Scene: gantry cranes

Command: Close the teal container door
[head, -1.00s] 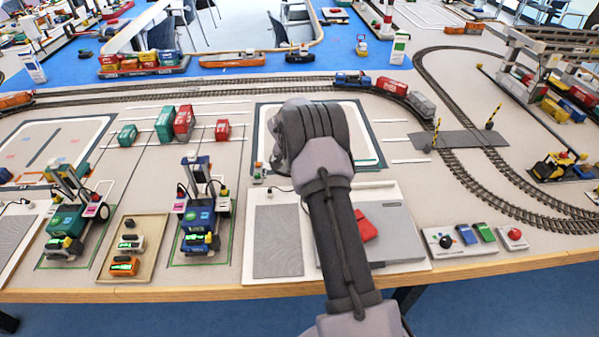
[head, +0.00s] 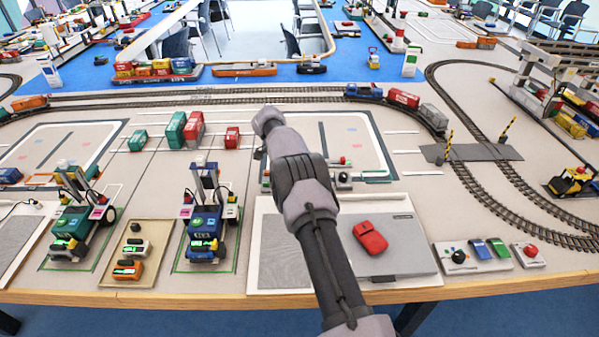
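A tall teal container (head: 176,130) stands on the lined yard left of centre, touching or very close to a tall red container on its right. A smaller teal container (head: 138,140) lies to its left. No door can be made out on either, so I cannot tell if one is open. My arm rises from the bottom edge and its far end bends up and left, to the right of the containers in the picture. My gripper's fingers are hidden behind my own arm links.
Red containers (head: 193,129) (head: 232,138) stand right of the teal ones. Two crane vehicles (head: 203,225) (head: 75,230) stand in front. A red toy car (head: 370,237) lies on a grey panel (head: 405,258). A train track (head: 250,92) runs behind.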

